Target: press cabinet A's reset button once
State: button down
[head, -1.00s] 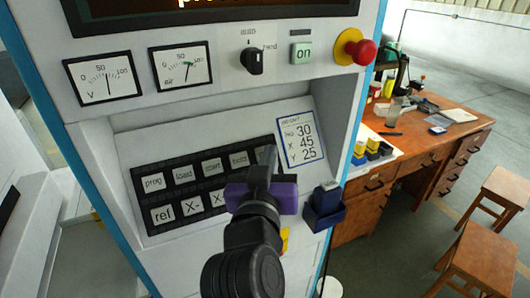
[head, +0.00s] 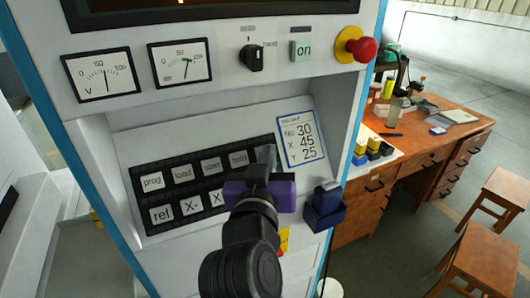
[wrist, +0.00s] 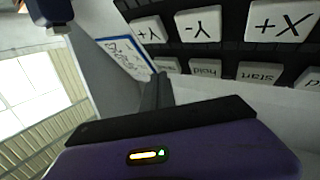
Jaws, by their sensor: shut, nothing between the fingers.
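The cabinet's black key panel (head: 186,190) carries white keys in two rows; prog, load, start and hold (head: 238,160) show in the upper row, ref and X- in the lower. My gripper (head: 268,152) is shut and empty, in front of the panel's right end, and hides the keys there. No key reading reset is legible in the head view. In the wrist view the keys appear upside down, and my gripper (wrist: 156,90) points towards the end of the row past hold (wrist: 206,68). A partly hidden key (wrist: 170,66) shows beyond its tips; its label is unreadable. Contact cannot be told.
A card with numbers (head: 301,138) is right of the keys. Above are two dials, a black knob (head: 254,58), a green on button (head: 302,50) and a red mushroom button (head: 363,49). A dark blue holder (head: 325,207) juts out at the right. A wooden desk (head: 440,150) stands beyond.

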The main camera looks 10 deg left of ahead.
jog(key=shift+w+a+f+b, duration=0.15)
jog(key=shift+w+f+b, duration=0.05)
jog(key=shift+w+b, duration=0.1)
dwell(0.5)
jog(key=shift+s+r, duration=0.1)
jog(key=shift+s, duration=0.05)
jog(key=shift+s+d+r+p, duration=0.35)
jog(key=shift+s+p, duration=0.1)
dwell(0.4)
jog(key=shift+s+d+r+p, duration=0.6)
jog(key=shift+s+r+p, duration=0.15)
jog(key=shift+s, duration=0.1)
jog(key=shift+s+d+r+p, duration=0.55)
jog(key=shift+s+r+p, duration=0.15)
jog(key=shift+s, duration=0.15)
